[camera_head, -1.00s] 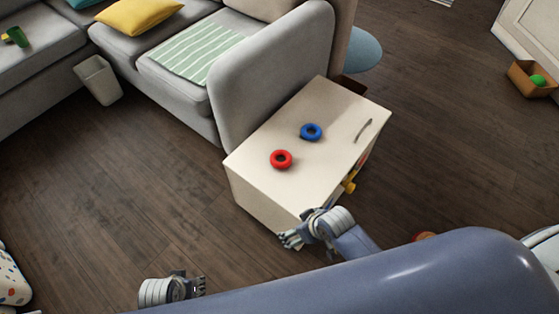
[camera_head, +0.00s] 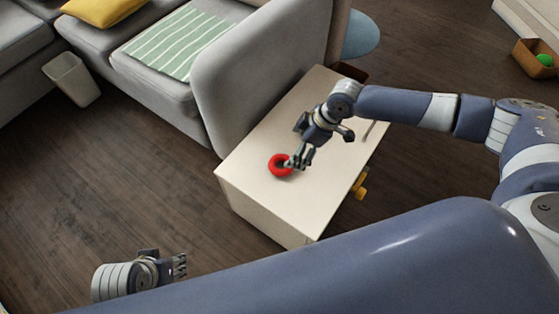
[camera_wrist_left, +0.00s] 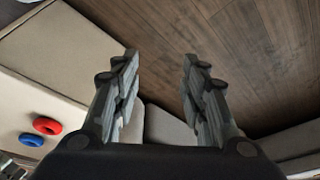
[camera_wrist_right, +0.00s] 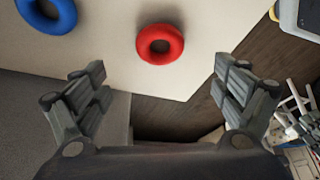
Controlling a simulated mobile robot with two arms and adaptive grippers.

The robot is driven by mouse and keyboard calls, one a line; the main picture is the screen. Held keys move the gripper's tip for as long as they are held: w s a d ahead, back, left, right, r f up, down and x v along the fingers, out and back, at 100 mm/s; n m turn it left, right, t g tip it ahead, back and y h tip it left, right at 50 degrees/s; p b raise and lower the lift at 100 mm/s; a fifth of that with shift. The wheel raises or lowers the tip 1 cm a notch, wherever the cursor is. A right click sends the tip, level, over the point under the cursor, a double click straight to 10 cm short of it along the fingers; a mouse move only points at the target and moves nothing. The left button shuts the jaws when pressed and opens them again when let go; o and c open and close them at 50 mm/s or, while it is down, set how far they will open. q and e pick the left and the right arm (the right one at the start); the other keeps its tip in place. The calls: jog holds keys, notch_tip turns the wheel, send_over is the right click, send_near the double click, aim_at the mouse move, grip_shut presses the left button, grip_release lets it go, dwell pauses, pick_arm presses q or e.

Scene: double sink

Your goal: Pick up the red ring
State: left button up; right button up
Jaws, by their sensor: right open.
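The red ring (camera_head: 273,168) lies flat on the top of the white cabinet (camera_head: 250,186). My right gripper (camera_head: 294,164) is over the cabinet top, at the ring's right side in the head view and partly covering it. In the right wrist view the red ring (camera_wrist_right: 160,57) is beyond the open, empty fingers (camera_wrist_right: 160,78), near the top middle. The ring also shows in the left wrist view (camera_wrist_left: 47,132). My left gripper (camera_head: 180,267) is over the floor, away from the cabinet; its fingers (camera_wrist_left: 160,60) are apart and empty.
A blue ring (camera_wrist_right: 65,15) lies on the cabinet top near the red one; my right arm hides it in the head view. It also shows in the left wrist view (camera_wrist_left: 30,146). The grey sofa armrest (camera_head: 265,70) borders the cabinet.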

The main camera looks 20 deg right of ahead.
jog(key=b, duration=0.1)
send_near(280, 167)
jog(key=shift+a+f, duration=0.15)
jog(key=shift+f, duration=0.1)
jog(key=shift+w+a+f+b, duration=0.15)
jog(key=shift+f+b, duration=0.15)
jog(key=shift+f, duration=0.2)
jog(key=shift+b+x, duration=0.65)
jog(key=shift+x, duration=1.6)
jog(key=shift+f+b, duration=0.1)
jog(key=shift+b, duration=0.2)
pick_arm(q)
jog(key=w+r+t, duration=0.1)
jog(key=w+d+r+t, duration=0.1)
jog(key=w, duration=0.1)
jog(key=shift+r, duration=0.1)
pick_arm(e)
jog(key=shift+c, duration=0.2)
jog(key=c, duration=1)
